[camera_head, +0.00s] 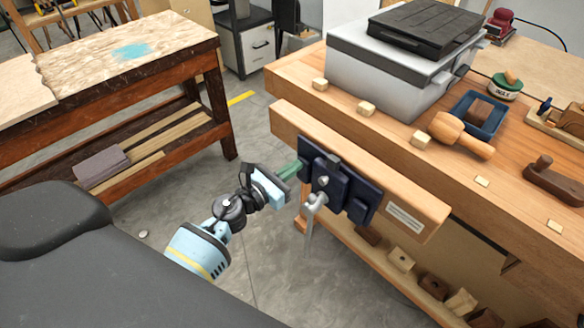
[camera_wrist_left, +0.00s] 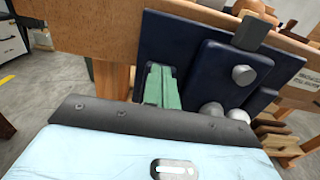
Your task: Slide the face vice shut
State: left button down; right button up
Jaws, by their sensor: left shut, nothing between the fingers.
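The face vice has a long wooden jaw (camera_head: 405,196) with a dark blue metal plate (camera_head: 361,208) on its outer face and a grey handle (camera_head: 310,218) hanging down. The jaw stands out from the front of the workbench (camera_head: 295,84), with a gap appearing between them. My left gripper (camera_head: 295,169) is shut and empty, its green fingers pointing at the left part of the plate. In the left wrist view the closed fingertips (camera_wrist_left: 159,73) overlap the blue plate (camera_wrist_left: 178,38); I cannot tell whether they touch. My right gripper is not in view.
On the bench are a grey case (camera_head: 385,72), a wooden mallet (camera_head: 460,134), a blue tray (camera_head: 459,124) and small wooden blocks. A lower shelf holds wood pieces. Another worn table (camera_head: 125,58) stands at left. Floor (camera_head: 262,125) lies open between them.

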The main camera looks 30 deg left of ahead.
aim_at(305, 158)
pick_arm(q)
jog(key=b+x, duration=0.1)
jog(key=x, duration=0.6)
jog(key=shift+f+b, duration=0.15)
jog(key=shift+b, duration=0.2)
jog(key=shift+w, duration=0.1)
jog(key=shift+r, duration=0.3)
